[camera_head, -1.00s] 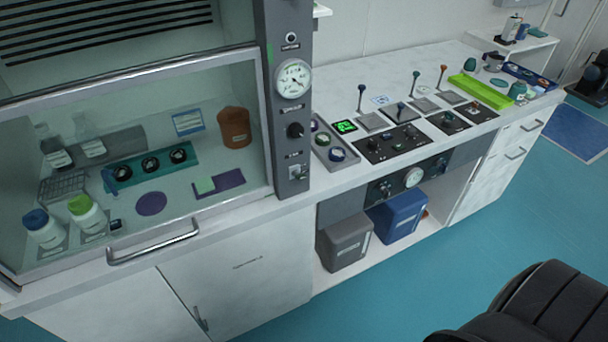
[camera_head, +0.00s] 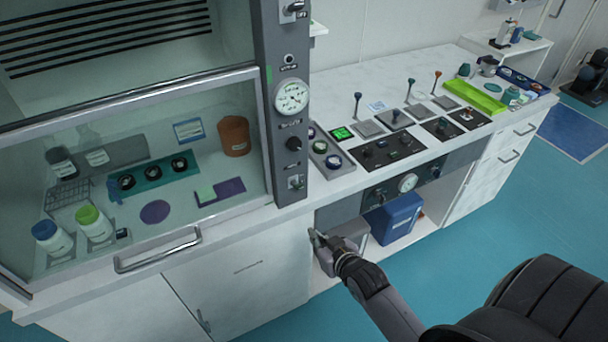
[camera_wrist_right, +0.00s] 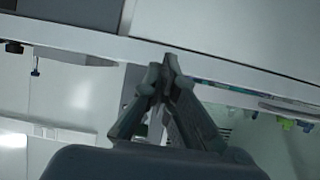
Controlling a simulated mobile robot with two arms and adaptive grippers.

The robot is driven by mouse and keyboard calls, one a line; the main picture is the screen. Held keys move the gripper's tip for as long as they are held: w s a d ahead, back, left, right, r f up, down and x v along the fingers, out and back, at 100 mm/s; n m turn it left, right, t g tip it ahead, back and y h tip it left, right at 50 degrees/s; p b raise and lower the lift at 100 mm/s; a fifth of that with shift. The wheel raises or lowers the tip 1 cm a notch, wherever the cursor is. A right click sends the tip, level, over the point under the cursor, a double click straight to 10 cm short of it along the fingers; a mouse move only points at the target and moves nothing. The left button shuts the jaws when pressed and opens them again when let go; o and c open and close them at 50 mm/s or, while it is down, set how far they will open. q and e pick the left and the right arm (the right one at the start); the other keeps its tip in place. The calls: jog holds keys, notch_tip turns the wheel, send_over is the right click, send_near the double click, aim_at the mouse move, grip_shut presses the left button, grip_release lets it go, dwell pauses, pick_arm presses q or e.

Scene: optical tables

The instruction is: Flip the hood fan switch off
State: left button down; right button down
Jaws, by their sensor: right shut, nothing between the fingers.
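The grey control column (camera_head: 271,110) stands at the right side of the fume hood. A small toggle switch (camera_head: 295,182) sits near its lower end, and another switch (camera_head: 293,7) is at its top. The labels are too small to read, so I cannot tell which is the fan switch or how either is set. My right gripper (camera_head: 316,237) is shut and empty, below the column and in front of the cabinet. It also shows in the right wrist view (camera_wrist_right: 168,66) with its fingertips together, apart from the switches. My left gripper is not in view.
The column also carries a round gauge (camera_head: 292,97) and a black knob (camera_head: 294,144). The hood's sash handle (camera_head: 158,250) sticks out at the left. The worktop (camera_head: 340,85) holds levers, panels and a green tray (camera_head: 475,97). A blue bin (camera_head: 394,219) stands underneath.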

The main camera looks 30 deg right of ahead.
notch_tip(320, 180, up, 19)
jog(key=t+p, duration=0.1)
jog(key=t, duration=0.2)
jog(key=shift+w+d+f, duration=0.15)
jog(key=shift+w+d, duration=0.2)
jog(key=p, duration=0.3)
send_over(299, 187)
jog(key=d, duration=0.1)
jog(key=shift+w+f, duration=0.15)
jog(key=shift+f, duration=0.6)
jog(key=f, duration=0.3)
jog(key=shift+s+p, duration=0.3)
jog(key=shift+p, duration=0.05)
jog(key=shift+s+f, duration=0.35)
jog(key=shift+s, duration=0.05)
jog(key=shift+f, duration=0.1)
